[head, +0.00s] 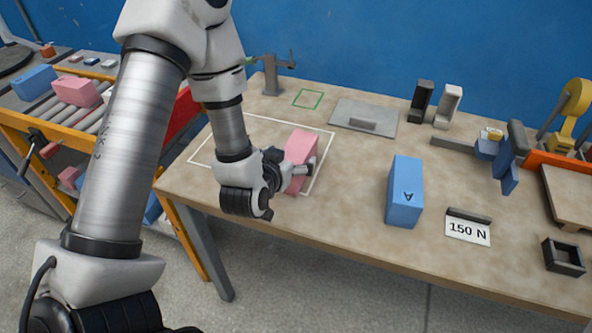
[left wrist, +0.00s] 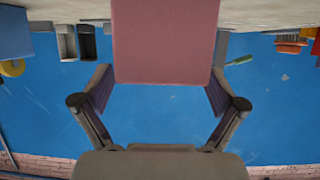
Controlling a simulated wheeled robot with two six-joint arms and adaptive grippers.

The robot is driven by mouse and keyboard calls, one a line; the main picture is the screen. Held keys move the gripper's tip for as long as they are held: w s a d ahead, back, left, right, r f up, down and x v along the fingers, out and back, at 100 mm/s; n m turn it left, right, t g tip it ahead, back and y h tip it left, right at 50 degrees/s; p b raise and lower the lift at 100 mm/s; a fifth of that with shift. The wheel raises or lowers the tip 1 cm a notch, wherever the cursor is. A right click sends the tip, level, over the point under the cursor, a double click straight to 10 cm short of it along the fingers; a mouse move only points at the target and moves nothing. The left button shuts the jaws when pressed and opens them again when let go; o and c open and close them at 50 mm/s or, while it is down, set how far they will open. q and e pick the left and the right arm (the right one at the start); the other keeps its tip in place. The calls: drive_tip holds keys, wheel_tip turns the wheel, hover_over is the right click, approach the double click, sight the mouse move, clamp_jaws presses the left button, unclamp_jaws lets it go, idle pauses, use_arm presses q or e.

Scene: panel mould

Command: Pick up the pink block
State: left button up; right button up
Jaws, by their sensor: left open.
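The pink block (head: 300,150) stands upright on the table, inside the right end of a white outlined rectangle. My left gripper (head: 306,170) is at the block's near side, low over the table. In the left wrist view the pink block (left wrist: 166,40) lies between the two spread fingers of my left gripper (left wrist: 160,88). The fingers are open, with one on each side of the block; whether either touches it I cannot tell. My gripper hides part of the block's lower front in the head view. My right gripper is not in view.
A blue block marked A (head: 404,192) stands to the right, near a 150 N sign (head: 467,228). A grey plate (head: 364,117) lies behind. A roller conveyor (head: 80,95) with pink and blue blocks is at the left. The table between the pink and blue blocks is clear.

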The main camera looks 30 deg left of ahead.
sight(296, 150)
use_arm(q)
drive_tip(key=p+x, duration=0.1)
drive_tip(key=x, duration=0.3)
drive_tip(key=shift+r, duration=0.15)
drive_tip(key=shift+w+a, duration=0.1)
drive_tip(key=shift+w, duration=0.1)
drive_tip(key=shift+s, duration=0.15)
drive_tip(key=c, duration=1.8)
clamp_jaws()
drive_tip(key=shift+r, duration=0.1)
